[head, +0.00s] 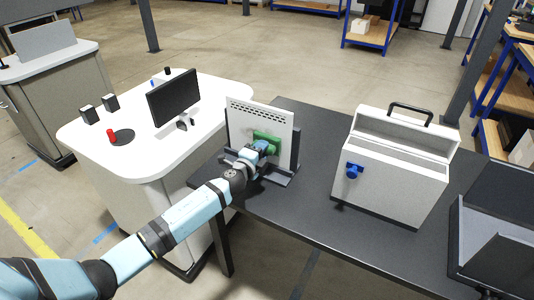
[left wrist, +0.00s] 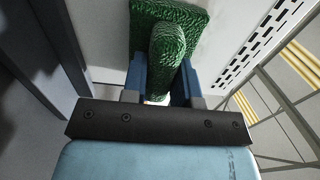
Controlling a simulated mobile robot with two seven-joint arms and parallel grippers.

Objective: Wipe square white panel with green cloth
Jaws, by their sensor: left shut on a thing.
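The square white panel (head: 240,113) stands upright in a dark stand (head: 277,176) on the dark table, with a row of slots along its top. In the left wrist view the white panel (left wrist: 222,40) lies just beyond the cloth. The green cloth (head: 268,138) is at the panel's front face, right of its middle. My left gripper (head: 262,147) is shut on the cloth. In the left wrist view its blue fingers (left wrist: 163,80) pinch a fold of the green cloth (left wrist: 168,40), whose flat part appears against the panel. The right gripper is not in view.
On the dark table (head: 310,122), a white case (head: 385,182) with a black handle and blue knob stands to the right. A dark open box (head: 490,250) is at the far right. A white desk (head: 205,95) with a monitor (head: 173,97) and red can (head: 111,136) is at left.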

